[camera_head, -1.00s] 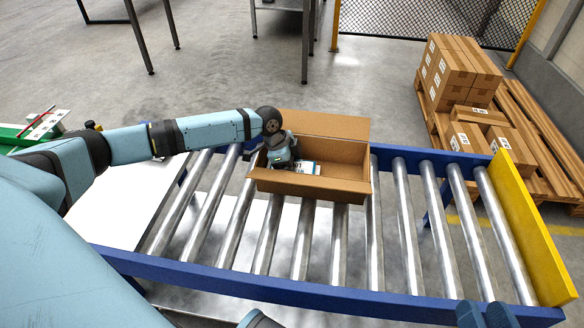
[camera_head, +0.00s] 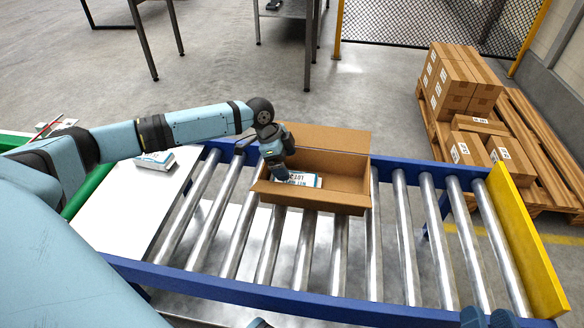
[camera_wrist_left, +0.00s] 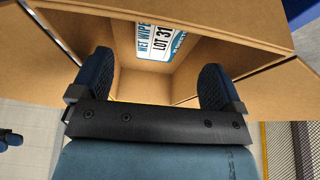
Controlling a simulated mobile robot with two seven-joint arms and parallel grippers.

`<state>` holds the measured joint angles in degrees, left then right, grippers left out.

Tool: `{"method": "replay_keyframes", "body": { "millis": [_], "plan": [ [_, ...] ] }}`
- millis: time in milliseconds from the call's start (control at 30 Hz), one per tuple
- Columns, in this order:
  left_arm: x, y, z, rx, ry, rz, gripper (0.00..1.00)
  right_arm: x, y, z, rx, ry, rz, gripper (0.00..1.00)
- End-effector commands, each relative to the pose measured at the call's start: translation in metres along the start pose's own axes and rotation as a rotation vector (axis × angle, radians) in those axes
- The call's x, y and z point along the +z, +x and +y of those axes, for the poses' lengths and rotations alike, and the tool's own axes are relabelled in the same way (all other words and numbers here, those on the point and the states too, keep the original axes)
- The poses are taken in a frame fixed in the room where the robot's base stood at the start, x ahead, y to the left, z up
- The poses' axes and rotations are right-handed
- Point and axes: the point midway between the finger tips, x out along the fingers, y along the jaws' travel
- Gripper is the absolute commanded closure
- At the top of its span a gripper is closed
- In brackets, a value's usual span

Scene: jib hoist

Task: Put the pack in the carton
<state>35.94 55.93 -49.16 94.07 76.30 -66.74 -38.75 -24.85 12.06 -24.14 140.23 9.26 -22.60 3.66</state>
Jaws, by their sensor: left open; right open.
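A white and blue pack (camera_head: 303,179) with printed lettering lies inside the open cardboard carton (camera_head: 345,198) on the roller conveyor. In the left wrist view the pack (camera_wrist_left: 162,38) reads "WET WIPE" and "LOT 31", and is cut off by the top edge. My left gripper (camera_head: 282,174) is at the carton's left part, pointing down. In the left wrist view its open fingers (camera_wrist_left: 156,80) have nothing between them, and the pack is beyond them. Two dark fingertips of my right gripper (camera_head: 486,318) show at the bottom edge, empty and away from the carton.
Another pack (camera_head: 155,160) lies on the white table (camera_head: 125,205) left of the conveyor. Bare rollers (camera_head: 410,240) lie right of the carton, ending at a yellow plate (camera_head: 525,240). A pallet of closed boxes (camera_head: 470,90) stands at the back right.

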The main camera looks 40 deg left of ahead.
Motion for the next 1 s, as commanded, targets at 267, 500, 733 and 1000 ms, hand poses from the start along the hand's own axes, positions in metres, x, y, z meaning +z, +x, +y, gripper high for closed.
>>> {"method": "replay_keyframes", "body": {
  "millis": [267, 500, 733, 1000],
  "plan": [
    [0.000, -0.045, 0.000, 0.000, 0.000, 0.000, 0.07, -0.029, -0.002, -0.004, 0.008, -0.007, 0.090, 0.57],
    [0.000, -0.051, 0.000, 0.001, 0.001, 0.001, 0.07, -0.033, -0.002, -0.004, 0.009, -0.010, 0.109, 0.57],
    [0.000, -0.051, 0.000, 0.000, 0.000, 0.001, 0.07, -0.033, -0.002, -0.004, 0.009, -0.010, 0.108, 0.57],
    [-0.002, -0.056, 0.000, 0.000, 0.000, 0.001, 0.07, -0.033, -0.002, -0.003, 0.016, -0.013, 0.092, 0.57]
  ]
}}
